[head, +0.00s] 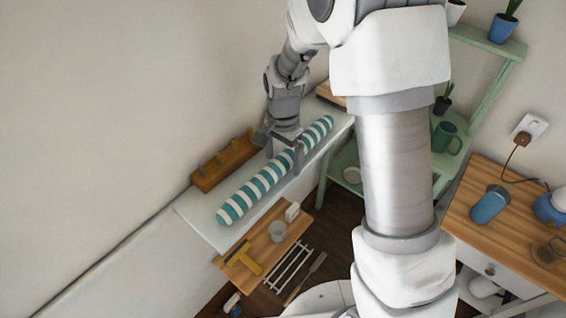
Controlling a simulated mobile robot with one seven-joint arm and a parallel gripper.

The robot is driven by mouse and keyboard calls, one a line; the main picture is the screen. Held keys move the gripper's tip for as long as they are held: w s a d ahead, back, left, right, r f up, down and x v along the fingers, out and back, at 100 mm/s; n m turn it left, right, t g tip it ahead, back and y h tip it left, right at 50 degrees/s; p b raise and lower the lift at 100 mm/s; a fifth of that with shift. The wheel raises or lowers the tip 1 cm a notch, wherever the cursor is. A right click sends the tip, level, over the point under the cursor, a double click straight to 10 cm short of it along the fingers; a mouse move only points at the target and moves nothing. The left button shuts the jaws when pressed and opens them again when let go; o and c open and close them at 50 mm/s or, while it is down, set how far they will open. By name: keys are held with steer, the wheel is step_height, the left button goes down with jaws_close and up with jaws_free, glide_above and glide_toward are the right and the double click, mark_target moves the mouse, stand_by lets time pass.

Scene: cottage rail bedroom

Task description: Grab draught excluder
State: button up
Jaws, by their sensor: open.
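The draught excluder (253,190) is a long roll with teal and white stripes. It lies at a slant on a narrow white shelf (199,222) along the wall in the head view. My gripper (280,146) is open at the roll's upper right half, with its fingers close over or around it. I cannot tell whether the fingers touch the roll. Part of the roll is hidden behind the gripper.
A wooden peg rack (222,165) stands behind the roll against the wall. Below the shelf, a wooden board (256,247) holds a cup (277,231) and a yellow squeegee-like tool (243,257). A green shelf unit (489,85) and wooden cabinet (467,217) stand right.

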jaws_close()
stand_by(0.5)
steer(key=shift+r, duration=0.15)
